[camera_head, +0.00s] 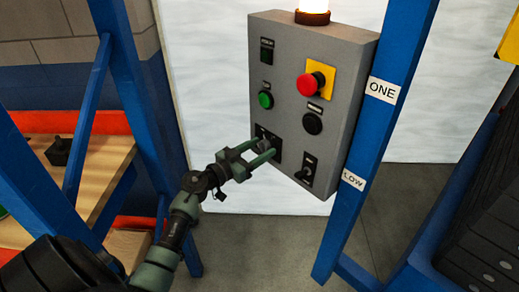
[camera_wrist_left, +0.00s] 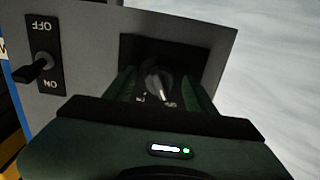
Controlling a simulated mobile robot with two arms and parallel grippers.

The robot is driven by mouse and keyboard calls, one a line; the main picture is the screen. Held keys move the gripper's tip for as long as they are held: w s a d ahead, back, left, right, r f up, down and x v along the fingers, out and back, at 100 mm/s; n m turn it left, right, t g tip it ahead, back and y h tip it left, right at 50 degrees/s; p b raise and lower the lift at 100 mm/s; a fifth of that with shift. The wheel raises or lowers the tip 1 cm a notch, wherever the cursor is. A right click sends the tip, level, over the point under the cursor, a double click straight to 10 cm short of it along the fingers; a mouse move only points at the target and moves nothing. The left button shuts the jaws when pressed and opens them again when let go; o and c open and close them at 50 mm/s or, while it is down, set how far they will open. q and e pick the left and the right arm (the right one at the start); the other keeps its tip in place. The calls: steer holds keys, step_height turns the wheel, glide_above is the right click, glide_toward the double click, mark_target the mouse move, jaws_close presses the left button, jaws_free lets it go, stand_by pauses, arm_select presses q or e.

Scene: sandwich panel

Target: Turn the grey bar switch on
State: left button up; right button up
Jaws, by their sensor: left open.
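The grey bar switch (camera_head: 264,135) is a rotary knob on a black plate, low on the left of the grey control box. In the left wrist view its grey bar (camera_wrist_left: 157,88) stands out between my two fingers, with small markings on the plate that I cannot read. My left gripper (camera_head: 262,149) is open, its green fingers pointing at the plate, one on each side of the knob. In the left wrist view the gripper (camera_wrist_left: 160,92) shows gaps between the bar and both fingers. My right gripper is not in view.
A black toggle switch (camera_head: 306,169) marked ON and OFF sits right of the knob. Above are a green button (camera_head: 265,99), a black button (camera_head: 312,123) and a red emergency stop (camera_head: 311,84). A blue post (camera_head: 355,150) stands right of the box, another blue post (camera_head: 135,90) left.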

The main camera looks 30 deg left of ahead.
arm_select(q)
jaws_close()
steer(key=shift+r+m+p, duration=0.1)
steer(key=shift+m+p, duration=0.8)
steer(key=shift+m, duration=0.2)
steer(key=m+p, duration=0.1)
steer(key=m, duration=0.1)
steer(key=shift+m, duration=0.3)
steer(key=m, duration=0.3)
steer(key=shift+m, duration=2)
